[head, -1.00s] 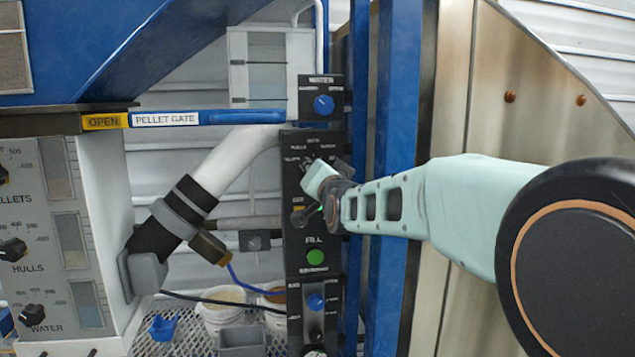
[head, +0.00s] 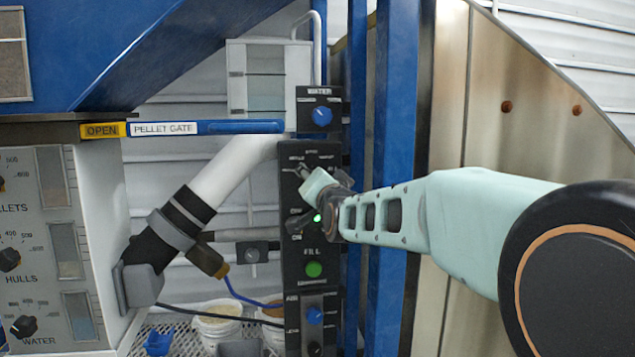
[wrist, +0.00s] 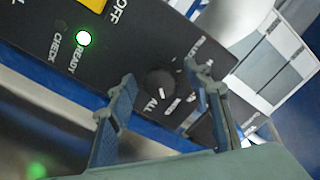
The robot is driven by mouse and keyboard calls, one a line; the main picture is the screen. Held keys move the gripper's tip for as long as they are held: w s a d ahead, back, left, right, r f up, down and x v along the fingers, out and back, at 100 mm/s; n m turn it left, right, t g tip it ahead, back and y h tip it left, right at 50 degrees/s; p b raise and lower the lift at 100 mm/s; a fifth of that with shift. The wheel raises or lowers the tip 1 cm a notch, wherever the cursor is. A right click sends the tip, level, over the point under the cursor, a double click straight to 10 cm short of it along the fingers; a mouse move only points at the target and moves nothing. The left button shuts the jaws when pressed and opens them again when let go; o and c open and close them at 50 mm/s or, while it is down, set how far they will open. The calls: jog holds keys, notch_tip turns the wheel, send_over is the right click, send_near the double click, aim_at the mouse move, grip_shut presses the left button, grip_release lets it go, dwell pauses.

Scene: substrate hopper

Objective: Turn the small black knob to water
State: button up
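The small black knob (wrist: 160,82) is on the black control panel (wrist: 110,55) in the wrist view. Its white mark points down in the picture, close to the printed ALL; the other labels around it are too blurred to read surely. My gripper (wrist: 163,103) is open, with one finger on each side of the knob. I cannot tell whether the fingers touch it. In the head view, my gripper (head: 306,180) is at the upper part of the panel (head: 292,235) and hides the knob.
A green light (wrist: 83,39) is lit by READY. The panel has a green FILL button (head: 314,269) and a blue knob (head: 315,315) below it. Another blue knob (head: 321,116) sits above, under WATER. Blue posts (head: 392,90) stand close on the right; a hopper panel (head: 40,240) is left.

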notch_tip(320, 180, up, 8)
jog(key=shift+s+a+r, duration=0.1)
jog(key=shift+r, duration=0.9)
